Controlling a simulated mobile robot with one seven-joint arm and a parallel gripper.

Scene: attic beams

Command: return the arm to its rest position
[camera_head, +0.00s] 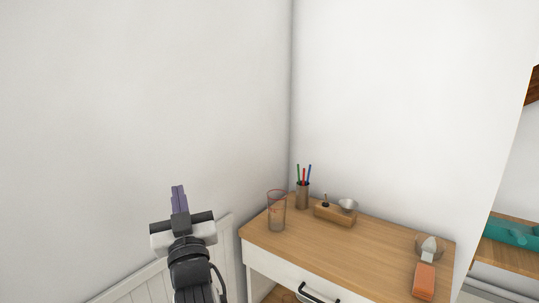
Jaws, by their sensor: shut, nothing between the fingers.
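My gripper (179,199) is at the lower left, raised in front of the white wall and to the left of the desk (354,255). Its purple fingers point up and are together, with nothing held. It appears apart from the desk and the things on it. My arm comes up from the bottom edge of the view below the gripper; its lower part is out of view.
On the desk stand a clear glass (276,212), a pencil cup (302,195), a wooden block (335,214) with small items, a round object (429,246) and an orange item (424,281). White panelling (150,284) lines the lower left wall. A teal object (510,230) lies far right.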

